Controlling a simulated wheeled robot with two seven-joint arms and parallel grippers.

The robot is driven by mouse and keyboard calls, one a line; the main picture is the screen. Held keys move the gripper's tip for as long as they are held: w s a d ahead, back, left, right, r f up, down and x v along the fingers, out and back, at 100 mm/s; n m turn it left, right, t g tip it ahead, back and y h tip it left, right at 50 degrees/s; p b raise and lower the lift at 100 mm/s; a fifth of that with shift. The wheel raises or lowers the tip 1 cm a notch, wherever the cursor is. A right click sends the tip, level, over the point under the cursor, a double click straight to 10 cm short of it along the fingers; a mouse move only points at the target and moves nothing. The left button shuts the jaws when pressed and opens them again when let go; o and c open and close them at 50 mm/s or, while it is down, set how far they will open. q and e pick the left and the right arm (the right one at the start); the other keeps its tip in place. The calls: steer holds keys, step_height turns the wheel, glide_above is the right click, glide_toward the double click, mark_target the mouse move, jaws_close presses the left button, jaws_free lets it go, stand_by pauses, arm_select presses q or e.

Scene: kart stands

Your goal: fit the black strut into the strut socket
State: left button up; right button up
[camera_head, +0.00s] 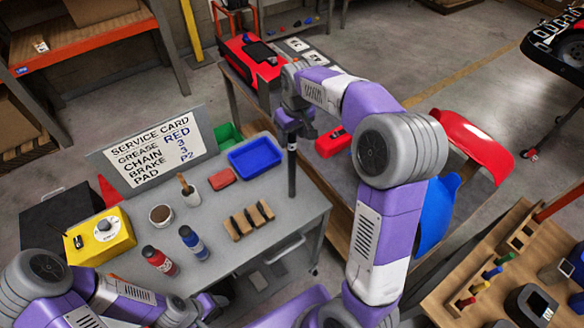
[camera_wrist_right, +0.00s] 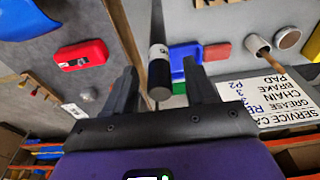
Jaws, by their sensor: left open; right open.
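The black strut (camera_head: 292,168) stands upright near the right edge of the grey table, below my right gripper (camera_head: 293,128). In the right wrist view the strut (camera_wrist_right: 158,75), with a white label band near its end, shows between the two spread fingers of the right gripper (camera_wrist_right: 162,85). The fingers are open, with a gap visible on each side of the strut. My left gripper (camera_head: 208,304) is low at the table's front edge, open and holding nothing that I can see. I cannot make out the strut socket; the strut's lower end meets the tabletop area.
The table holds a service card (camera_head: 155,148), yellow box (camera_head: 100,236), red bottle (camera_head: 160,261), blue bottle (camera_head: 193,242), wooden block (camera_head: 249,219) and blue bin (camera_head: 255,156). A red part (camera_head: 333,142) lies right of the strut. A wooden bench (camera_head: 440,303) stands at lower right.

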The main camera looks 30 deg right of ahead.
jaws_close()
steer(key=shift+w+r, duration=0.1)
steer(key=shift+r, duration=0.1)
stand_by(0.4)
